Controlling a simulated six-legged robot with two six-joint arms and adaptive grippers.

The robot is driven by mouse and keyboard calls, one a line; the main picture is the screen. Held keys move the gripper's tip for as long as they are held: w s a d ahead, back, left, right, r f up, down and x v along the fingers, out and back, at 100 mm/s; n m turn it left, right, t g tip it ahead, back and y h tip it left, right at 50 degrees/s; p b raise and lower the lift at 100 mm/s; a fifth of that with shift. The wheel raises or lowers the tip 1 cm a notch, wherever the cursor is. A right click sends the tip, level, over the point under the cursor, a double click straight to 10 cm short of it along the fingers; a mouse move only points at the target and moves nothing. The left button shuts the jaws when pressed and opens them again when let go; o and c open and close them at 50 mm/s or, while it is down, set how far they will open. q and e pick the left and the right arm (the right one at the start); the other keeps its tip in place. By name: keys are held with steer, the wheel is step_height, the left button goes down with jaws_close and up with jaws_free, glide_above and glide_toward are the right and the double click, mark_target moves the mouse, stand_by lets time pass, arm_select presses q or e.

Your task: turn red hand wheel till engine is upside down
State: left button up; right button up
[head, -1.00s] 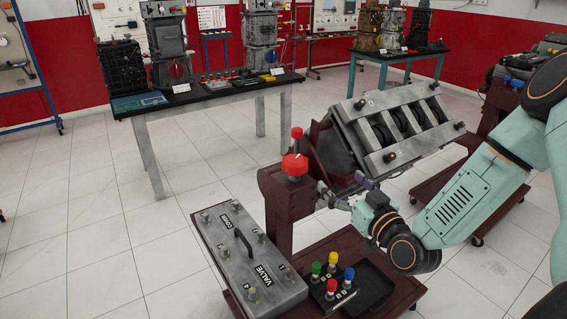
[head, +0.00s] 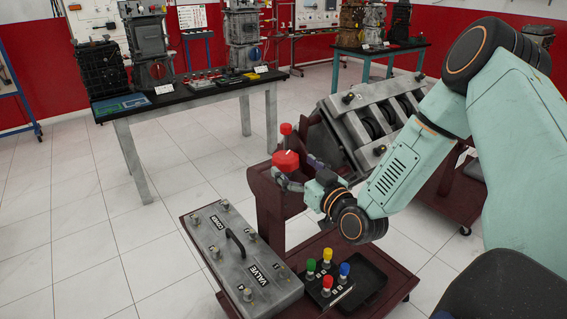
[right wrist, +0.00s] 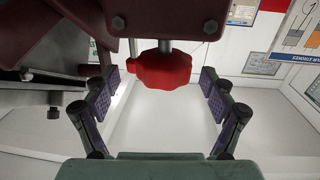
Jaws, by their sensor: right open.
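The red hand wheel (head: 286,160) sits on top of the dark red stand post (head: 270,205), with a red knob (head: 286,129) above it. The grey engine block (head: 372,120) is tilted on the stand behind it. My right gripper (head: 294,178) is right beside the hand wheel in the head view. In the right wrist view the hand wheel (right wrist: 160,72) lies ahead, between the two spread finger pads (right wrist: 160,93), with a gap on each side. The right gripper is open and empty. My left gripper is not in view.
A workbench (head: 190,95) stands behind left. Floor at left is clear.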

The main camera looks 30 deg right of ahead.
mark_target(285, 160)
steer(key=w, duration=0.3)
steer(key=shift+w+a, duration=0.3)
steer(key=shift+a, duration=0.1)
steer(key=shift+w+d+r, duration=0.1)
steer(key=shift+d, duration=0.15)
steer(key=shift+w, duration=0.2)
steer(key=shift+a, duration=0.2)
steer(key=c, duration=0.3)
steer(key=shift+s+d, duration=0.15)
steer(key=c, duration=0.9)
